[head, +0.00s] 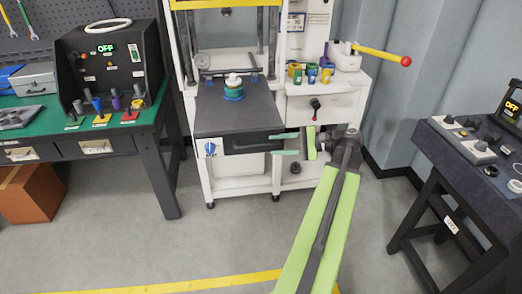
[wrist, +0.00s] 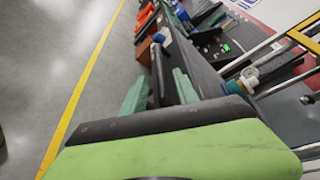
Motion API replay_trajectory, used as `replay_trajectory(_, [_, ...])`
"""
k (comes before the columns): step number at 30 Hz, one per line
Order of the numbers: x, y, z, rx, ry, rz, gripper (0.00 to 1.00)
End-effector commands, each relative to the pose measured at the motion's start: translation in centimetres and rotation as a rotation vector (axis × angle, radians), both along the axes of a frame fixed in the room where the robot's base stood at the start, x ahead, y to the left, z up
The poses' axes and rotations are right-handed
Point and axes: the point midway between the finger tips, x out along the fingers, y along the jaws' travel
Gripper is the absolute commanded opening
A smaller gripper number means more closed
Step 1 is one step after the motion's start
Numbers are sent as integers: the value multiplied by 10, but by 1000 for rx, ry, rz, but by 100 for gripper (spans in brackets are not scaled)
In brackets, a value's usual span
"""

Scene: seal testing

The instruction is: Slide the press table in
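The press table (head: 222,118) is a dark grey slab that sticks out toward me from the front of the white press (head: 233,62). Its front edge carries a dark bar handle (head: 256,146). My gripper (head: 279,145) is at the right end of this handle, its two teal fingers apart, one above and one below. In the wrist view, my gripper (wrist: 158,92) shows a dark bar, apparently the handle (wrist: 157,72), between the spread fingers. I cannot tell whether either finger touches it. A teal and blue round part with a white top (head: 233,88) stands on the table.
A green-topped workbench (head: 150,118) with a dark control box (head: 110,65) is on the left. A dark console table (head: 450,150) is on the right. A red-knobbed yellow lever (head: 384,55) juts out at the press's right. Grey floor (head: 225,245) in front is clear.

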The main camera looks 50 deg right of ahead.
Motion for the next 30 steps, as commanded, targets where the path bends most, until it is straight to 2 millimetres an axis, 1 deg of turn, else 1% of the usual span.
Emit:
replay_trajectory(1, [10, 8, -5, 0, 0, 2, 36])
replay_trajectory(3, [22, 15, -8, 0, 0, 4, 36])
replay_trajectory(7, [39, 24, -11, -1, 0, 2, 36])
replay_trajectory(12, [48, 29, -13, -1, -1, 0, 36])
replay_trajectory(19, [48, 29, -12, 0, 0, -1, 36])
replay_trajectory(20, [48, 29, -12, 0, 0, -1, 33])
replay_trajectory(27, [48, 29, -12, 0, 0, -1, 2])
replay_trajectory(28, [48, 29, -12, 0, 0, -1, 0])
replay_trajectory(30, [48, 29, -12, 0, 0, -1, 0])
